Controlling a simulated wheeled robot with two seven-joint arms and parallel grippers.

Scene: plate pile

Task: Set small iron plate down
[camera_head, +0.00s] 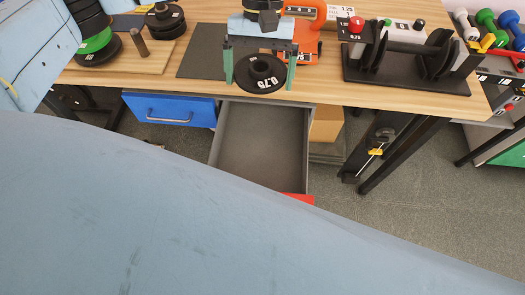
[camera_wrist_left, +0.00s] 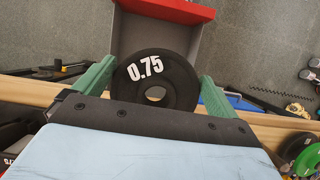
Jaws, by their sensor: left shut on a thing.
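The small iron plate is a black disc (camera_head: 245,77) with a centre hole and a white number. In the left wrist view the plate (camera_wrist_left: 180,82) reads 0.75. My left gripper (camera_head: 260,68) has green fingers on both sides of the plate and is shut on it. The plate shows over the table's front edge, above the back of the open drawer; its height above the table is hard to tell. In the left wrist view my gripper (camera_wrist_left: 157,72) spans the plate. My right gripper is not in view.
The grey drawer (camera_head: 258,150) stands open under the wooden table (camera_head: 330,88). A dark mat (camera_head: 202,55) lies left of the gripper. A black rack (camera_head: 405,65) stands right. Stacked plates (camera_head: 97,45) are at left, an orange object (camera_head: 300,52) behind. My pale blue body fills the foreground.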

